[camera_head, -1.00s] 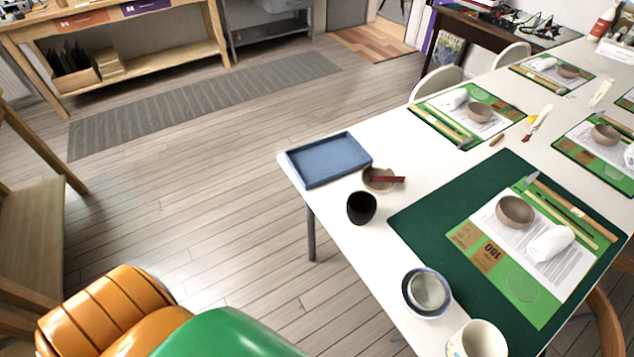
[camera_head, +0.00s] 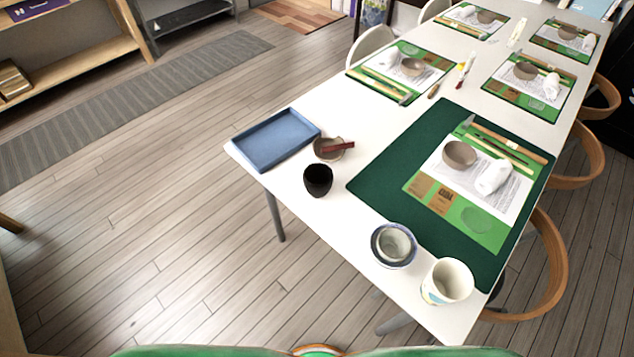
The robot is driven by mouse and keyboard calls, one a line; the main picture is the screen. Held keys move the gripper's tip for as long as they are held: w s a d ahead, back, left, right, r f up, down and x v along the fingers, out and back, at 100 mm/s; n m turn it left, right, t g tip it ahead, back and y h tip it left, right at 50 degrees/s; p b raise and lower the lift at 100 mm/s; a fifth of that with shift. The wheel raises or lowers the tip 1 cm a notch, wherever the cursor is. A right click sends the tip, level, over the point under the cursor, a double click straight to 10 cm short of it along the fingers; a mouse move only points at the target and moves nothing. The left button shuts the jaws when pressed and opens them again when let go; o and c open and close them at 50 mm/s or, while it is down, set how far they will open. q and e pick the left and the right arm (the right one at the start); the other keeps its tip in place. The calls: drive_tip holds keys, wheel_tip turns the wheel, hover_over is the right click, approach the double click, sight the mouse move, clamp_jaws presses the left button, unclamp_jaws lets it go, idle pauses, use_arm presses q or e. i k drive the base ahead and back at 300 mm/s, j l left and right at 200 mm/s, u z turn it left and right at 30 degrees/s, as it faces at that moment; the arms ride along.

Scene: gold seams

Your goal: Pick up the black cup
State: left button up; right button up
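The black cup (camera_head: 318,181) stands upright on the white table (camera_head: 290,196), near its left edge. It is just in front of a small brown bowl (camera_head: 328,150) with a dark red stick lying across it. Nothing covers the cup. Neither of my grippers shows in the head view, so I cannot see whether they hold anything.
A blue tray (camera_head: 276,140) lies at the table's left corner. A dark green mat (camera_head: 385,172) lies right of the cup. A blue-rimmed bowl (camera_head: 394,246) and a white cup (camera_head: 447,282) stand at the near end. The floor (camera_head: 170,235) left of the table is clear.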

sight(318, 177)
drive_tip(key=k+l+z, duration=0.65)
drive_tip(key=k+l, duration=0.05)
drive_tip(key=l, duration=0.1)
